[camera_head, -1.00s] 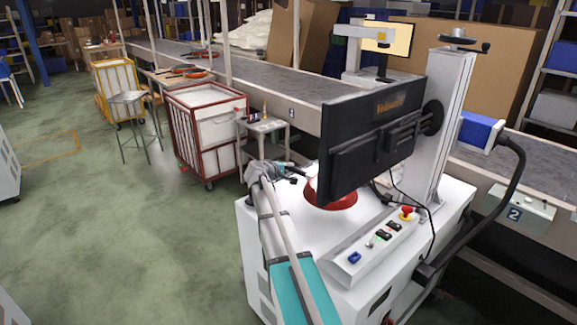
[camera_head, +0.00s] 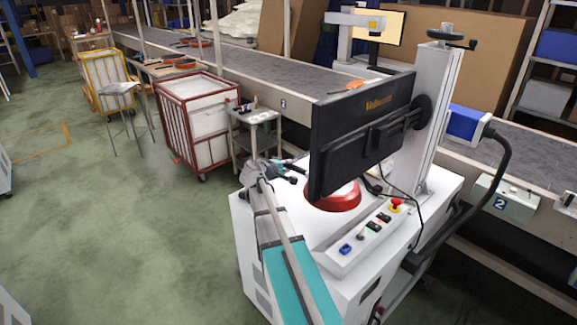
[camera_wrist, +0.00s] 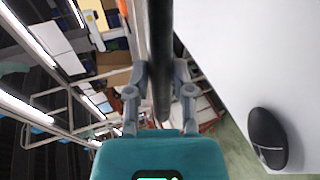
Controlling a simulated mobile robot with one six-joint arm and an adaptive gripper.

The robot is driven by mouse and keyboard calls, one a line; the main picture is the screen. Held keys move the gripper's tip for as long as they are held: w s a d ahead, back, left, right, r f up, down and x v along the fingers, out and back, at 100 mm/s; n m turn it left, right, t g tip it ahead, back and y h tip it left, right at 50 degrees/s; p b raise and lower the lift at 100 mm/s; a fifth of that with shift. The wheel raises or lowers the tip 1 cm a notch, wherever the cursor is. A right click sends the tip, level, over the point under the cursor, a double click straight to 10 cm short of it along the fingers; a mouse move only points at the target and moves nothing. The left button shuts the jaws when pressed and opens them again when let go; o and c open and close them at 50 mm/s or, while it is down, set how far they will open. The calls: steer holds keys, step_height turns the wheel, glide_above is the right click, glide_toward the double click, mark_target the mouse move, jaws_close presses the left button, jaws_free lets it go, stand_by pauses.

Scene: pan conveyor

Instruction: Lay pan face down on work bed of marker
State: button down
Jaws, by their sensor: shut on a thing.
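The red pan (camera_head: 333,196) is at the white marker machine (camera_head: 262,222), over or on its top. Its rounded red side and a rim show, while the monitor hides its upper part. I cannot tell whether it touches the bed, which is mostly hidden. My gripper (camera_head: 283,170) is at the machine's left edge, behind the arm's end. In the wrist view my gripper (camera_wrist: 160,92) is shut on the pan's dark handle (camera_wrist: 159,40), which runs up between the fingers. The machine's black monitor (camera_head: 362,135) stands close in front of the pan.
A control strip with a red button (camera_head: 395,205) and a grey column (camera_head: 425,120) are to the pan's right. A conveyor (camera_head: 270,75) runs behind, with an orange pan (camera_head: 345,87) on it. A small side table (camera_head: 255,115) and a red-framed cart (camera_head: 195,115) stand left.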

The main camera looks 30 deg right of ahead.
stand_by(0.3)
steer(key=shift+w, duration=0.5)
steer(key=w+a+f+n+t+y+b, duration=0.1)
steer(key=w+a, duration=0.5)
steer(key=w, duration=1.1)
steer(key=w+a+f+n+t+y+b, duration=0.1)
steer(key=w+a+f+b, duration=0.3)
steer(key=w, duration=1.3)
steer(key=w+a+f+n+t+y+b, duration=0.1)
steer(key=w+a, duration=0.7)
steer(key=w, duration=0.9)
steer(key=shift+w+f+n+t+b, duration=0.2)
steer(key=shift+f+n+t+b, duration=0.65)
steer(key=shift+n+t, duration=0.2)
